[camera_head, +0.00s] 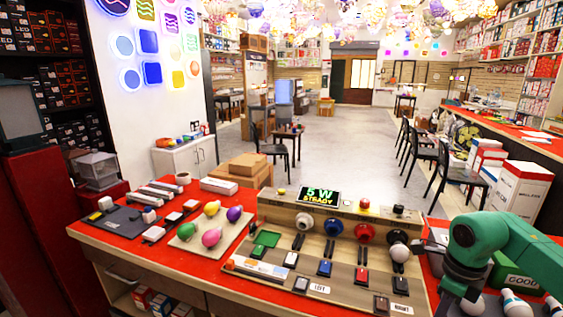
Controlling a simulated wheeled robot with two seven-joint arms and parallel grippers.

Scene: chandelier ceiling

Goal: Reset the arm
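My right arm, green and dark grey, comes in from the right edge. Its gripper (424,246) points left at the right end of the test stand (340,210). The fingertips are close to a white bulb (400,253) under the black socket (398,237). I cannot tell whether they touch it or how far they are open. The stand's green display (319,196) reads "5 W STEADY". My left gripper is not in view.
A wooden board with several coloured bulbs (211,237) lies on the red counter (120,235). A tray labelled "GOOD" (522,282) and loose white bulbs (517,304) are at the right, partly behind my arm. Free floor (330,140) lies beyond.

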